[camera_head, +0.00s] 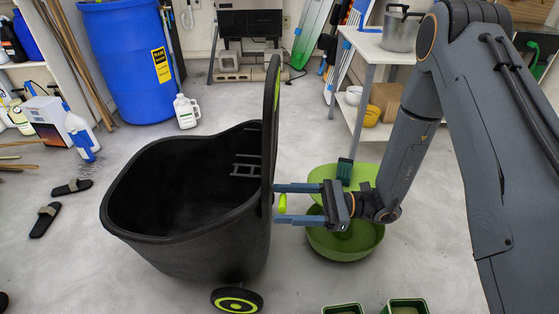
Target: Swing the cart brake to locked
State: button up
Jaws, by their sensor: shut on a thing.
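The black cart (185,215) stands upright on the floor left of centre, with a tall black handle with green trim (271,105) on its right side. A small bright green brake lever (282,204) shows on the cart's right side, below the handle. My gripper (276,204) reaches in from the right, one finger above the lever and one below. It is shut on the lever, though the exact contact is hard to see. The fingertips are at the cart's right side, where the handle partly hides them. One wheel with a green ring (237,300) shows at the bottom.
A green bowl-like container (345,245) stands on the floor beneath my gripper. A shelf (362,45) with a metal pot (401,30) stands behind my arm. A blue barrel (130,62), a white jug (186,111) and slippers (45,220) lie left. Floor at the lower left is mostly clear.

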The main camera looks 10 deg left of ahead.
jog(key=shift+w+f+v, duration=0.1)
jog(key=shift+f+v, duration=0.1)
jog(key=shift+v, duration=1.05)
jog(key=shift+w+f+v, duration=0.15)
jog(key=shift+f+v, duration=0.1)
jog(key=shift+v, duration=1)
jog(key=shift+w+d, duration=0.2)
jog(key=shift+d, duration=0.4)
jog(key=c, duration=0.3)
jog(key=shift+d, duration=0.35)
jog(key=shift+s+r, duration=0.1)
jog(key=shift+s, duration=0.1)
